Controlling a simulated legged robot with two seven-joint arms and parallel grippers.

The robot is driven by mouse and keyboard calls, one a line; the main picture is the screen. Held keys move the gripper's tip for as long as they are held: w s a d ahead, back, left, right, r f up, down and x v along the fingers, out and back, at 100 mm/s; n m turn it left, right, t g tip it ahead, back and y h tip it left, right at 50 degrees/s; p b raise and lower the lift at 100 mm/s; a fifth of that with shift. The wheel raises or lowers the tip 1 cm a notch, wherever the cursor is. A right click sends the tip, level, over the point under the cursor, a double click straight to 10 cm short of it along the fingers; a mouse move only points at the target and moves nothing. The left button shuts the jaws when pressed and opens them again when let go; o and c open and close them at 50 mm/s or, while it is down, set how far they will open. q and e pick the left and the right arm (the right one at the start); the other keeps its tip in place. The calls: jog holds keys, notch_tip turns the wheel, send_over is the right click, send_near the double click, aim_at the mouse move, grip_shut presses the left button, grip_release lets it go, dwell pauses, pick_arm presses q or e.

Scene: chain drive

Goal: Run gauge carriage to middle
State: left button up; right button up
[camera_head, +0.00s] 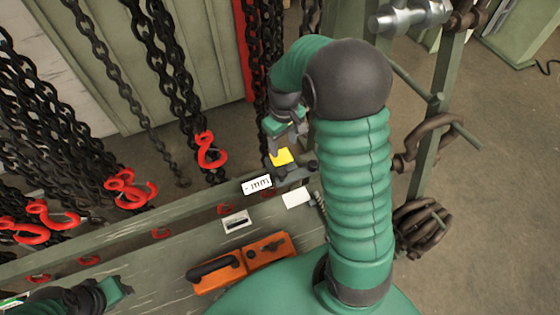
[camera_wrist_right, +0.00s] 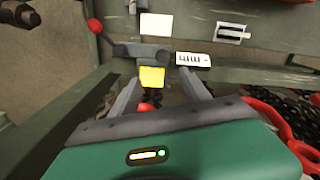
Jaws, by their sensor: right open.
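The gauge carriage appears to be the grey fitting with a yellow block (camera_head: 281,157) on the bench's back rail, beside a white label with black marks (camera_head: 257,185). In the right wrist view the yellow block (camera_wrist_right: 151,77) lies between the spread fingers of my right gripper (camera_wrist_right: 160,88), with the marked label (camera_wrist_right: 193,60) just beyond, to its right. My right gripper (camera_head: 286,137) is open at the block; whether a finger touches it I cannot tell. My left gripper (camera_head: 115,290) is low at the left edge, away from the carriage, its jaws unclear.
Black chains with red hooks (camera_head: 210,150) hang left of my right gripper. An orange tool (camera_head: 240,262) and a small white plate (camera_head: 236,222) are on the bench. A green post (camera_head: 436,120) with dark shackles stands right. A red-knobbed lever (camera_wrist_right: 95,26) is close to the fingers.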

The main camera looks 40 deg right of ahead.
notch_tip(320, 180, down, 3)
jog(key=s+a, duration=0.1)
jog(key=a, duration=0.1)
send_over(282, 172)
jog(key=f, duration=0.7)
jog(key=shift+a+f, duration=0.2)
jog(key=f, duration=0.1)
jog(key=d+f, duration=0.1)
jog(key=f, duration=0.3)
jog(key=shift+d, duration=0.4)
jog(key=shift+s+a+f, duration=0.1)
jog(key=shift+a+f, duration=0.05)
jog(key=shift+f, duration=0.05)
jog(key=shift+a+r, duration=0.15)
jog(key=shift+a, duration=0.75)
jog(key=shift+c, duration=1)
jog(key=shift+d, duration=0.1)
jog(key=shift+c, duration=1.2)
jog(key=shift+d, duration=0.55)
jog(key=c, duration=0.7)
pick_arm(q)
jog(key=shift+s+a+f, duration=0.1)
jog(key=shift+s+a, duration=0.05)
jog(key=shift+a, duration=0.3)
jog(key=shift+s+a+f, duration=0.1)
jog(key=shift+s+a, duration=0.05)
jog(key=shift+a, duration=0.3)
pick_arm(e)
jog(key=shift+a, duration=0.3)
grip_shut()
